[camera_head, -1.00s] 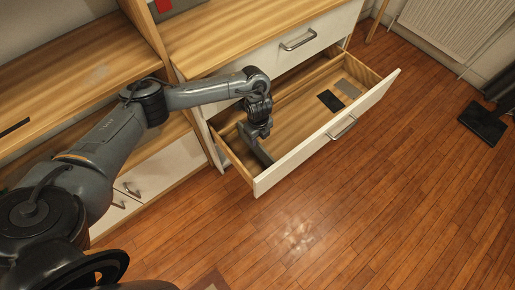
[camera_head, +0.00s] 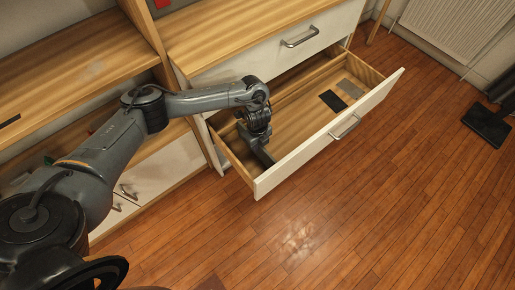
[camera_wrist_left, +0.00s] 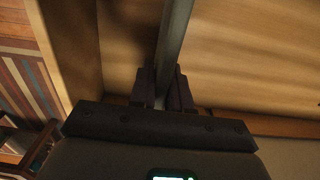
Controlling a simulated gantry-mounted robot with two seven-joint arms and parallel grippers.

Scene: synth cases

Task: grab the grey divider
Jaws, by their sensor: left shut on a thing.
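The grey divider (camera_wrist_left: 175,35) is a thin, straight bar in the left wrist view, running up from between my fingers. In the head view the divider (camera_head: 264,156) shows as a dark grey strip at the left end of the open drawer (camera_head: 284,157). My left gripper (camera_wrist_left: 163,88) is shut on the divider, with one finger on each side of it. In the head view the left gripper (camera_head: 257,140) reaches down into the drawer and hides part of the divider. My right gripper is not in view.
A black flat piece (camera_head: 332,100) and a grey flat piece (camera_head: 350,89) lie at the drawer's far right end. The drawer floor between them and my gripper is clear. A closed drawer front (camera_head: 283,52) is above. The wooden floor in front is open.

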